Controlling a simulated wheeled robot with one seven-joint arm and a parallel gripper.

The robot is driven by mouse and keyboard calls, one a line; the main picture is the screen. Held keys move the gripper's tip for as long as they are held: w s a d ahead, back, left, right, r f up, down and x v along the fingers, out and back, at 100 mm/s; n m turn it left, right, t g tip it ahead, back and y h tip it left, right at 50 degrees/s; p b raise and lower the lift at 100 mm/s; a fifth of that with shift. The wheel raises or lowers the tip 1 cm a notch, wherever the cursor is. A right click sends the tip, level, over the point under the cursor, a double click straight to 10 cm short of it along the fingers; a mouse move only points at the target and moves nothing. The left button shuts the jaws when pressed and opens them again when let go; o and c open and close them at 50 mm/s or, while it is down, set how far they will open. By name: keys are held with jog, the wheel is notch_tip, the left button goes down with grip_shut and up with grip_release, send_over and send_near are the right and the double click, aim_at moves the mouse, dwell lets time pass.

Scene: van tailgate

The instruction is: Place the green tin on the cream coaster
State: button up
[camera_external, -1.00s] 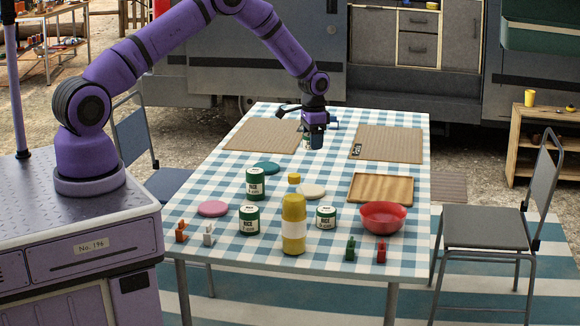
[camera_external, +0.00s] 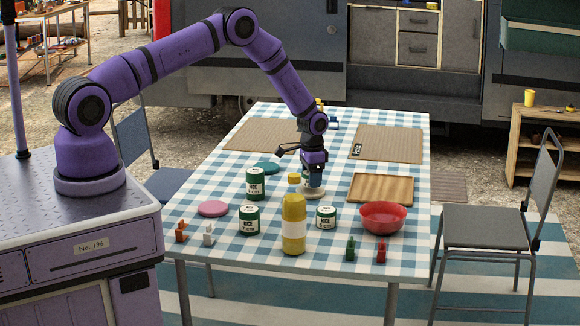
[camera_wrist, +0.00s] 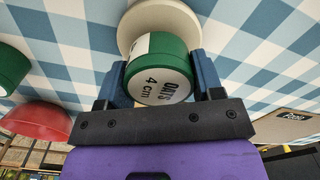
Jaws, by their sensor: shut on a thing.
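My gripper (camera_external: 313,176) is shut on a green tin (camera_wrist: 160,70) marked "OATS 4 cm". The wrist view shows the tin between the two blue fingers, its lettered end facing the camera. The cream coaster (camera_wrist: 129,29) shows just beyond the tin in that view, partly hidden by it. In the external view the gripper is low over the cream coaster (camera_external: 318,196), and the tin is mostly hidden by the fingers. I cannot tell whether the tin touches the coaster.
Close by stand a yellow bottle (camera_external: 293,228) and other green-and-white tins (camera_external: 255,184), (camera_external: 249,220), (camera_external: 326,217). A wooden tray (camera_external: 380,189) and red bowl (camera_external: 383,217) are to the right. Teal (camera_external: 266,168) and pink (camera_external: 213,208) coasters lie left.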

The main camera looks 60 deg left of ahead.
jog(key=shift+f, duration=0.7)
jog(key=shift+f, duration=0.1)
jog(key=o, duration=0.9)
jog(key=shift+o, duration=0.2)
